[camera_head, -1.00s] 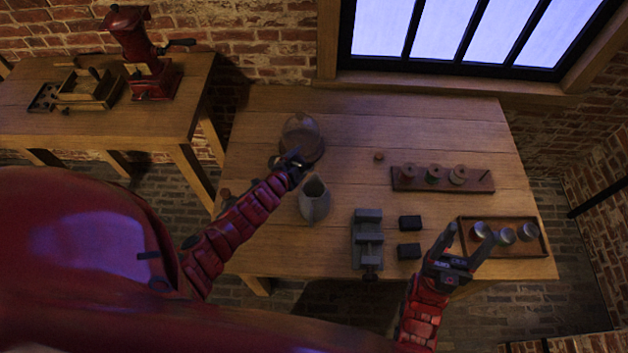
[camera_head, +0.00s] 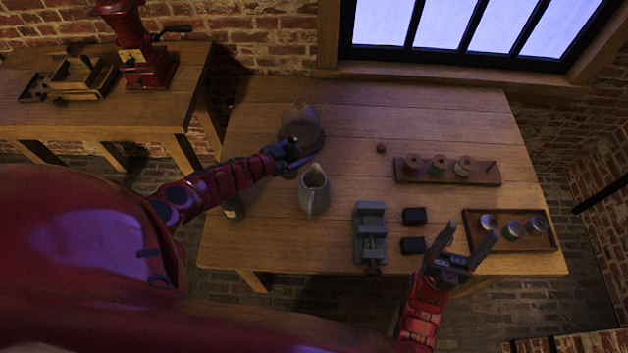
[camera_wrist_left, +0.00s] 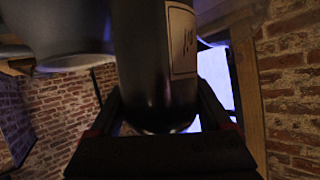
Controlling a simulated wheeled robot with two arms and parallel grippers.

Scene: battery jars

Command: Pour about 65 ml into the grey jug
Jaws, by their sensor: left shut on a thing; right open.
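The grey jug (camera_head: 314,196) stands on the wooden table, its open mouth visible from above. My left gripper (camera_head: 288,158) is just beyond and left of the jug's rim. In the left wrist view it is shut on a dark bottle (camera_wrist_left: 148,60) with a pale label; the bottle's rounded base is between the fingers. In the head view the held bottle is mostly hidden or too dark to make out, so its tilt and any flow cannot be told. My right gripper (camera_head: 466,245) is open and empty near the table's front right.
A glass-domed dark round vessel (camera_head: 303,134) stands just behind my left gripper. A dark labelled container (camera_head: 233,208) is beside my left forearm. A grey vise (camera_head: 370,240), two black blocks (camera_head: 413,216), a spool rack (camera_head: 447,177) and a tray (camera_head: 511,247) of jars occupy the right.

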